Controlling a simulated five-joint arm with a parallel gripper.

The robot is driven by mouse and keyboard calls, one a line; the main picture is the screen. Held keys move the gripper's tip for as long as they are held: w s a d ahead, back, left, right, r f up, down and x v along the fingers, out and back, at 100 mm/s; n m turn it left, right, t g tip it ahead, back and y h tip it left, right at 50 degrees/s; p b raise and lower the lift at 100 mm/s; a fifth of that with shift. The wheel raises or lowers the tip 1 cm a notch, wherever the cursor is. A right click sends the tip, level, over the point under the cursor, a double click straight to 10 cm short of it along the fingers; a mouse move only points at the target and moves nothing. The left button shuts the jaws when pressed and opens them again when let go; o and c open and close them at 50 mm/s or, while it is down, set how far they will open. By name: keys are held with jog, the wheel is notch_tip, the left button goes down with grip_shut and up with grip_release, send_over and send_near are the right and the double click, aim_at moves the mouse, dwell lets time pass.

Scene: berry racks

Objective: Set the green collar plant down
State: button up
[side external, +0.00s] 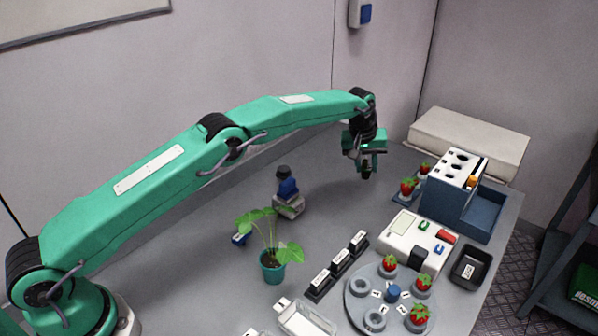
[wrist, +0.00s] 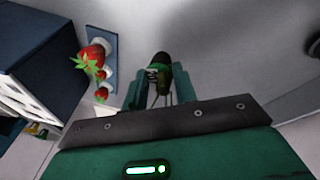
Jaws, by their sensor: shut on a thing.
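My gripper (side external: 366,156) hangs at the far end of the table, left of the blue rack, and is shut on the green collar plant. In the wrist view the gripper (wrist: 160,92) has its fingers on either side of the green collar plant (wrist: 161,62), which shows as a dark rounded body with a green band. In the side view the green collar plant (side external: 366,174) is a small dark shape under the fingers, mostly hidden. I cannot tell whether its lower end touches the table.
Strawberries (side external: 407,187) stand on a small blue rack beside the blue box (side external: 462,208). A white device (side external: 418,241), black tray (side external: 469,267) and round carousel (side external: 360,311) with berries lie nearer. A potted plant (side external: 272,266) stands mid-table. Bare table lies left of my gripper.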

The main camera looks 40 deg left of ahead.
jog(key=shift+w+a+f, duration=0.65)
jog(key=shift+a, duration=0.15)
jog(key=shift+f, duration=2)
jog(key=shift+f, duration=0.1)
jog(key=o, duration=1)
jog(key=shift+o, duration=0.2)
